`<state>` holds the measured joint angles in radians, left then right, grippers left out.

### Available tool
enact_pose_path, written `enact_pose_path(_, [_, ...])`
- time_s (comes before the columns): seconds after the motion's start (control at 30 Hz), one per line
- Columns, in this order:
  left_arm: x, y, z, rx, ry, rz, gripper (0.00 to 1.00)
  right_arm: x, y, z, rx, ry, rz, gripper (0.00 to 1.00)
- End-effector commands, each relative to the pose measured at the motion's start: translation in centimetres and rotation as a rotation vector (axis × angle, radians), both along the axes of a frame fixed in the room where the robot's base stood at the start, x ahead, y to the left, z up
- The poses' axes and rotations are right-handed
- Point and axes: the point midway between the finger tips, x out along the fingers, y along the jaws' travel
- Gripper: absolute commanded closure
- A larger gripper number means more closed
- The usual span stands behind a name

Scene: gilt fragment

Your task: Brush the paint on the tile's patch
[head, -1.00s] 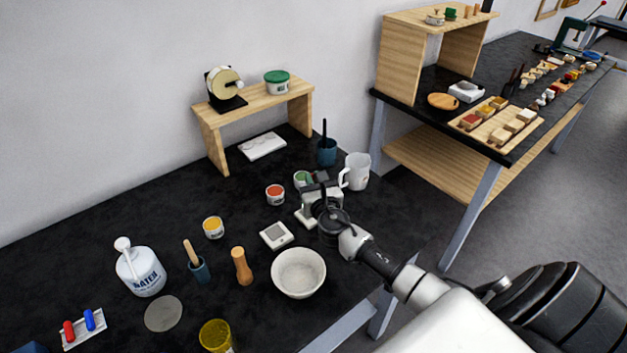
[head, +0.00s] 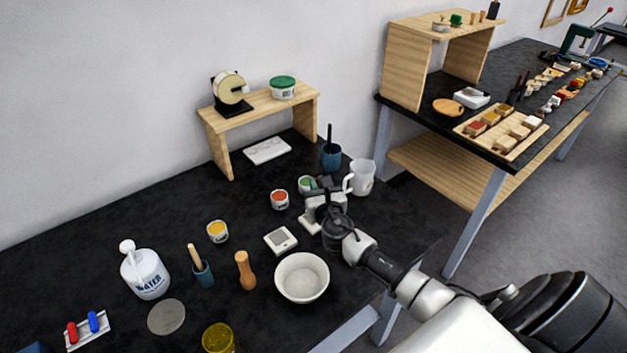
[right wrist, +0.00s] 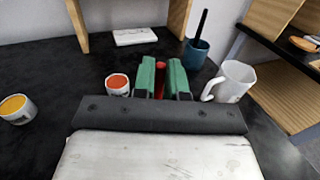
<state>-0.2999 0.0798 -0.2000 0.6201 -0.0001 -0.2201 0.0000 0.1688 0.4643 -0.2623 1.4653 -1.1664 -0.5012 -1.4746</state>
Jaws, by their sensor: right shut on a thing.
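A small white tile (head: 281,240) with a grey patch lies flat on the black table. Paint pots stand behind it: yellow (head: 217,231), red (head: 279,199) and green (head: 306,184). The red pot (right wrist: 118,84) and yellow pot (right wrist: 17,108) also show in the right wrist view. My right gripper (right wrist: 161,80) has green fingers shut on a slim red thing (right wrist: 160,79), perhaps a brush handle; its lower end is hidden. In the head view the gripper is by the green pot, behind and right of the tile. My left gripper is out of view.
A white mug (head: 362,177) and a dark blue cup (head: 331,157) stand close beyond my right gripper. A white bowl (head: 302,278) and a wooden handle-shaped piece (head: 245,271) are in front of the tile. A water bottle (head: 146,270) stands at left. A wooden shelf (head: 262,102) is behind.

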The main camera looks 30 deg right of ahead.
Motion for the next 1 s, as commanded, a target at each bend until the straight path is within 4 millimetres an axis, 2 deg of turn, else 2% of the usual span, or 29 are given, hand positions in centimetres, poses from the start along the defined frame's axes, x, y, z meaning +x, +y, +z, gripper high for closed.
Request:
enact_pose_path(0.17, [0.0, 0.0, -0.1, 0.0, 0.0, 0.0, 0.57, 0.2, 0.0, 0.0, 0.0, -0.002, 0.0, 1.0])
enact_pose_path(0.53, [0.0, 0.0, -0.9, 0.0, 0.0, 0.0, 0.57, 2.6, 0.2, -0.1, 0.001, -0.001, 0.0, 1.0])
enact_pose_path(1.0, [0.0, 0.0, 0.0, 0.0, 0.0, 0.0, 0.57, -0.2, 0.0, -0.3, -0.001, 0.001, 0.0, 1.0])
